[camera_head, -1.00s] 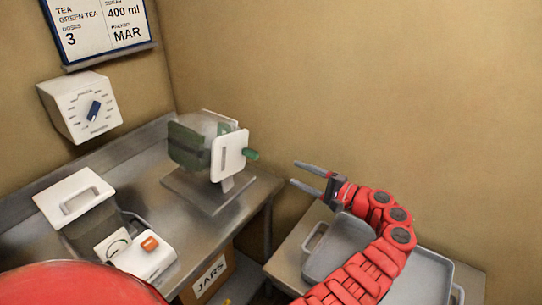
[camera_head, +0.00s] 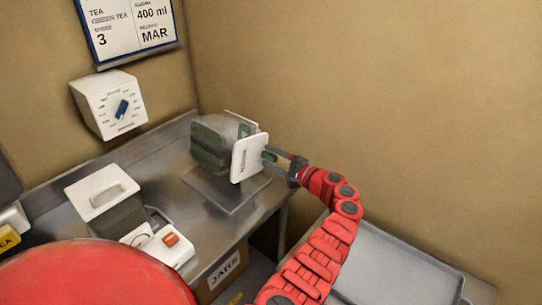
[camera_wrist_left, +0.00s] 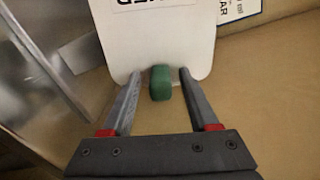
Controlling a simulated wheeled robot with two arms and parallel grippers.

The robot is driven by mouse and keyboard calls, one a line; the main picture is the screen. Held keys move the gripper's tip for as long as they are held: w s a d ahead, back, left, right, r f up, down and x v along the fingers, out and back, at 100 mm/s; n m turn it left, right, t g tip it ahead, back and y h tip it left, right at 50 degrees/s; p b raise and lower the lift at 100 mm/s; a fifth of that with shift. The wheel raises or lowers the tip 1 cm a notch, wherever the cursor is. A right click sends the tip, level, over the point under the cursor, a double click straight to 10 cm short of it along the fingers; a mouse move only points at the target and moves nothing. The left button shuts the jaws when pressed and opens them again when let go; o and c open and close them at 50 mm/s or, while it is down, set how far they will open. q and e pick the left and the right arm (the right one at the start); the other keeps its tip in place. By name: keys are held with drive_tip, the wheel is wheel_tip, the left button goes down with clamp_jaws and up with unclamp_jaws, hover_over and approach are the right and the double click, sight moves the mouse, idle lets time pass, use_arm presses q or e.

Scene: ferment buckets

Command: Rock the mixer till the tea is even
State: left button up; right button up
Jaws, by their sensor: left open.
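The mixer stands on the metal bench in the head view, with a dark green and clear body (camera_head: 211,146), a white side plate (camera_head: 249,157) and a grey base (camera_head: 225,191). A short green handle (camera_head: 270,157) sticks out from the plate. My left gripper (camera_head: 268,156) is open at this handle. In the left wrist view, the green handle (camera_wrist_left: 160,83) stands between the two fingertips, with a gap on each side. The white plate (camera_wrist_left: 150,40) is just beyond, with partly cut-off lettering. The tea inside cannot be made out. My right gripper is out of view.
A white dial box (camera_head: 109,104) and a sign (camera_head: 130,27) hang on the wall. A lidded grey container (camera_head: 103,192) and a white device with an orange button (camera_head: 165,246) stand at the bench's front. A grey tray (camera_head: 390,265) lies at the right, below my arm.

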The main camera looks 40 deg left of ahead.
use_arm(q)
drive_tip(key=shift+a, duration=0.1)
clamp_jaws()
idle(0.3)
idle(1.1)
